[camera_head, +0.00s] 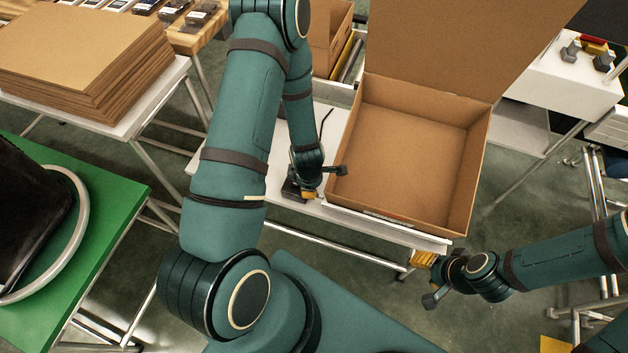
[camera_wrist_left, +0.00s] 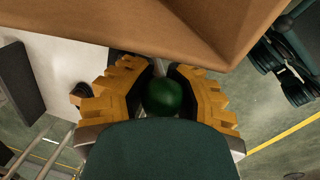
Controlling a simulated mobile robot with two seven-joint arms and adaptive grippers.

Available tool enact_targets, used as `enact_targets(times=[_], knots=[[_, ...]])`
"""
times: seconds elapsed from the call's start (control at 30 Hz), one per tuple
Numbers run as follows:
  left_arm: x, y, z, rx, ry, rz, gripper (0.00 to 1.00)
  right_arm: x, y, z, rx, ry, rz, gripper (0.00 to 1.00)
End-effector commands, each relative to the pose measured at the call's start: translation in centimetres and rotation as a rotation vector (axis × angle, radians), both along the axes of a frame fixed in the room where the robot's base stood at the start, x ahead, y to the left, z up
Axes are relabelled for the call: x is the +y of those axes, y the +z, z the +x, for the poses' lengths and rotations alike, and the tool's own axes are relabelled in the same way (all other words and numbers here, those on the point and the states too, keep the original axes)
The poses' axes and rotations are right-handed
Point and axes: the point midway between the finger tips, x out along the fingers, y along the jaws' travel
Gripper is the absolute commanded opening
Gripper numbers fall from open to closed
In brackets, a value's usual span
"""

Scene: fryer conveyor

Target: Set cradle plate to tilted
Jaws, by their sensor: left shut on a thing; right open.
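A large open cardboard box (camera_head: 410,140) with its lid up sits on a white table (camera_head: 265,182). I cannot make out a separate cradle plate under it. My left gripper (camera_head: 310,190) is low at the box's left side, beside a small dark block on the table. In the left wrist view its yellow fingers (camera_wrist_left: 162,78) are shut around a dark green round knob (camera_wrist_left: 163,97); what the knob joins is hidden. The box wall (camera_wrist_left: 130,25) is just beyond the fingertips. My right gripper (camera_head: 428,280) is open and empty, off the table's front right corner.
A stack of flat cardboard (camera_head: 85,60) lies on a table at the upper left. A green table (camera_head: 100,195) with a dark bag and a grey ring is at the left. A white stand (camera_head: 565,85) with small weights is at the upper right. Floor shows between the tables.

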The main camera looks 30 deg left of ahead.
Motion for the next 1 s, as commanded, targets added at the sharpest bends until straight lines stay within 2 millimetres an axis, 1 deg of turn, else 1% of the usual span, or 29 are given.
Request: enact_targets(times=[0.03,0.37,0.4,0.47,0.5,0.83,0.93,1.0], knots=[[-0.2,-0.3,-0.7,0.014,0.003,-0.007,0.00,0.0,-0.3,0.1,-0.002,-0.001,0.000,0.47],[-0.2,-0.3,-1.0,0.018,0.002,-0.007,0.00,0.0,-0.2,0.1,-0.003,-0.001,0.000,0.47],[-0.2,-0.3,-1.0,0.018,0.002,-0.007,0.30,0.0,-0.2,0.1,-0.003,-0.001,0.000,0.47],[-0.2,-0.3,-1.0,0.017,0.002,-0.007,0.51,0.0,-0.2,0.1,-0.003,-0.001,0.000,0.47],[-0.2,-0.3,-0.9,0.015,0.002,-0.006,0.65,0.0,-0.2,0.1,-0.003,-0.001,0.000,0.47],[-0.1,0.0,-0.6,0.008,0.001,-0.003,0.65,0.0,-0.2,0.1,-0.003,-0.001,0.000,0.47],[-0.1,0.6,-0.6,0.006,0.001,-0.002,0.65,0.0,-0.2,0.1,-0.003,-0.001,0.000,0.47],[-0.2,1.4,-0.6,0.005,0.000,-0.001,0.65,0.0,-0.2,0.1,-0.003,-0.001,0.000,0.47]])
